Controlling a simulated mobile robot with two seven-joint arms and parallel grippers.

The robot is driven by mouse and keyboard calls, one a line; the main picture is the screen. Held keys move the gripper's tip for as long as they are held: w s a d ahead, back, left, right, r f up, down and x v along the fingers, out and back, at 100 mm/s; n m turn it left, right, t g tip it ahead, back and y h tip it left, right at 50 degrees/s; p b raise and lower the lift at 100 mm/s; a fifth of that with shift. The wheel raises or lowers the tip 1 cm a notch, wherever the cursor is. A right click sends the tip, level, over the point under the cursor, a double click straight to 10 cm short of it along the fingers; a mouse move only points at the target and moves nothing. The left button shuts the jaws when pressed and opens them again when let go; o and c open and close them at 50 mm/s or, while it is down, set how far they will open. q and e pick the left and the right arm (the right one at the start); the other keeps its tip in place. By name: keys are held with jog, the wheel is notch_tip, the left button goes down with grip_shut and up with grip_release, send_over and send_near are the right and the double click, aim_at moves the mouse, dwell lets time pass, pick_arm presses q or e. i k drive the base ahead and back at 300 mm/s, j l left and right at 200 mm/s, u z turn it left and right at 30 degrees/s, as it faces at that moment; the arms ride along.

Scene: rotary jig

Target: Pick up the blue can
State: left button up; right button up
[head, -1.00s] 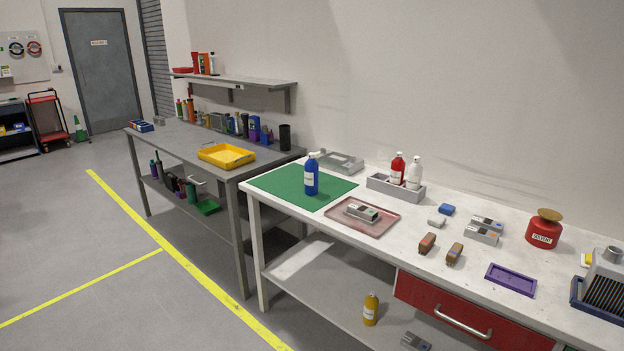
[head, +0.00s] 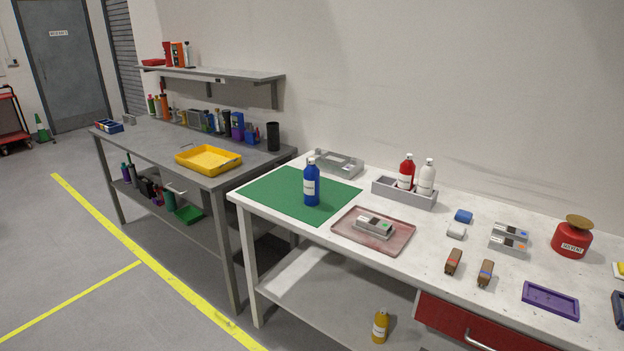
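No other blue can or bottle stands on this bench. Neither of my grippers shows in the head view.
A pink tray (head: 346,234) holding a grey device lies right of the mat. A grey caddy (head: 412,198) with red and white bottles and a grey tray (head: 336,162) stand behind. A grey bench (head: 140,145) with a yellow tray (head: 208,169) is at left. Floor in front is clear.

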aim_at(311, 174)
jog(key=i+j+z, duration=0.1)
jog(key=i+j, duration=0.2)
jog(key=i+j+z, duration=0.1)
jog(key=i+j, duration=0.4)
jog(key=j, duration=0.15)
jog(key=i+j+z, duration=0.15)
jog(key=i+j, duration=0.15)
jog(key=i+j+z, duration=0.1)
jog(key=j, duration=0.35)
jog(key=i+j+z, duration=0.1)
jog(key=i+j, duration=0.25)
jog(key=i+j+z, duration=0.1)
jog(key=j, duration=0.35)
jog(key=i, duration=0.1)
